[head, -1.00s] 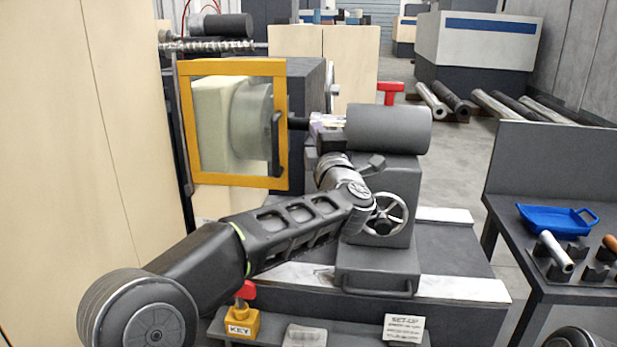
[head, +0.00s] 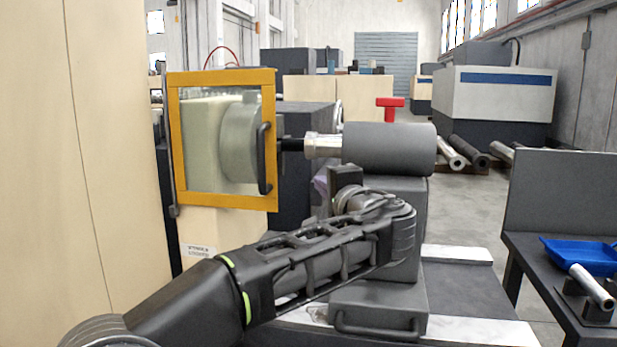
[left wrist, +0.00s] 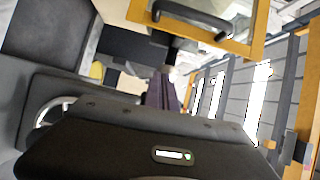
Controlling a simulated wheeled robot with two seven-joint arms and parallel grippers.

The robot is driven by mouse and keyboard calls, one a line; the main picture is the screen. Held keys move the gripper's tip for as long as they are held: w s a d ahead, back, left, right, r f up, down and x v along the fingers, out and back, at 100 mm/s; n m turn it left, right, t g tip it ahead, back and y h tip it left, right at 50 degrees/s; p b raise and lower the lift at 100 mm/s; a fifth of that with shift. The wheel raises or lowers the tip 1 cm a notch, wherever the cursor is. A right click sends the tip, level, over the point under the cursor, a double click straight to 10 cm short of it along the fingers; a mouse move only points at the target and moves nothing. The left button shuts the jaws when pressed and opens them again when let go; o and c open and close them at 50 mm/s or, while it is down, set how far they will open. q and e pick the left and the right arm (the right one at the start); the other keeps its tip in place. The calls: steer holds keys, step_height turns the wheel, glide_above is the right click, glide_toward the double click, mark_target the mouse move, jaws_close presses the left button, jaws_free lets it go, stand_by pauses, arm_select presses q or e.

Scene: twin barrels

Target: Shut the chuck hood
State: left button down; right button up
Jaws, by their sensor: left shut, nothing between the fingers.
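The chuck hood (head: 270,100) is a clear pane in a yellow frame, upright at the left of the lathe, with a black handle (head: 265,160) on its right side. The grey chuck (head: 238,145) shows through the pane. I cannot tell how far the hood stands from its shut position. My left gripper (head: 321,182) is shut and empty, right of the handle and apart from it, below the tailstock spindle. In the left wrist view its purplish fingers (left wrist: 163,88) point toward the hood frame (left wrist: 240,46) and handle (left wrist: 192,18). My right gripper is out of view.
The grey tailstock (head: 390,150) with a red T-handle (head: 389,106) stands just behind my left wrist. A tall beige panel (head: 110,150) closes off the left. A dark side table (head: 560,285) with a blue tray (head: 580,256) is at the right.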

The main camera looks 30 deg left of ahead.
arm_select(q)
steer(key=shift+s+a+r+n+g+y, duration=0.25)
steer(key=shift+s+a+g+y, duration=0.15)
steer(key=shift+s+a, duration=0.15)
steer(key=shift+s+a+r+n+g+y, duration=0.15)
steer(key=shift+s+a+r+g+y, duration=0.2)
steer(key=shift+s, duration=0.3)
steer(key=shift+a+f, duration=0.1)
